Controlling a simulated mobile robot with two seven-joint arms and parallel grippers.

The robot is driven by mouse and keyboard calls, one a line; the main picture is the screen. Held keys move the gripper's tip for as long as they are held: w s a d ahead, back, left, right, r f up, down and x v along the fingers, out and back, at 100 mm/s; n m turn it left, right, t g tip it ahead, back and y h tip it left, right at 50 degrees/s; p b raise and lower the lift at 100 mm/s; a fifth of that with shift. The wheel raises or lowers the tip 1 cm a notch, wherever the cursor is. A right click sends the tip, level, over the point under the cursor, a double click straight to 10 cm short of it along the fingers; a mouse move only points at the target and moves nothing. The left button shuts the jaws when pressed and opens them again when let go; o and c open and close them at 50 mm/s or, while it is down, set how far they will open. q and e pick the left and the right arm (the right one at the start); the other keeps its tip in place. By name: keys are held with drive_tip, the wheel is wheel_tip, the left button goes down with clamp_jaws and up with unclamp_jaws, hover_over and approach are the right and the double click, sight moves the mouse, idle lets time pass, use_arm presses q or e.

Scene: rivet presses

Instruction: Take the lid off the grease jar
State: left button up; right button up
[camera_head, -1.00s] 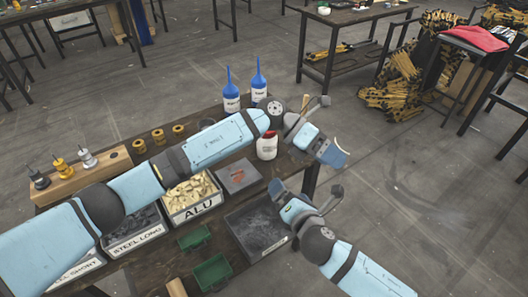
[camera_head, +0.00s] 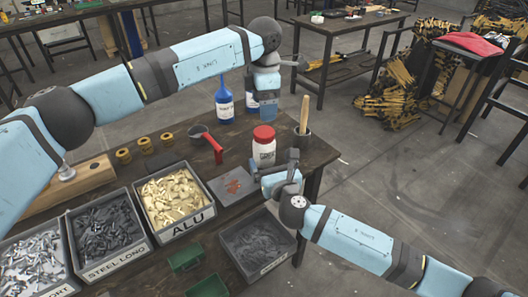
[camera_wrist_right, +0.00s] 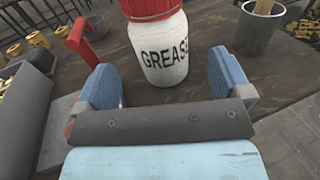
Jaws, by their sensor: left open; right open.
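The grease jar (camera_head: 264,154) is white and upright on the bench, with its red lid (camera_head: 263,132) on top. In the right wrist view the jar (camera_wrist_right: 160,58) reads GREASE, and the lid (camera_wrist_right: 150,9) is cut off by the top edge. My right gripper (camera_head: 277,178) is open and low on the near side of the jar. In the wrist view its two blue fingers stand apart, with the jar beyond and between them. My left gripper (camera_head: 267,110) is open, above and behind the jar in the head view, apart from the lid; its fingertips are hard to make out.
A dark cup (camera_head: 302,137) with a wooden handle stands right of the jar. A grey pot with a red handle (camera_head: 214,148) and a blue bottle (camera_head: 224,105) are to the left. A grey plate (camera_head: 232,186) and part bins (camera_head: 176,205) lie nearer.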

sight(267, 153)
drive_tip(key=x, duration=0.7)
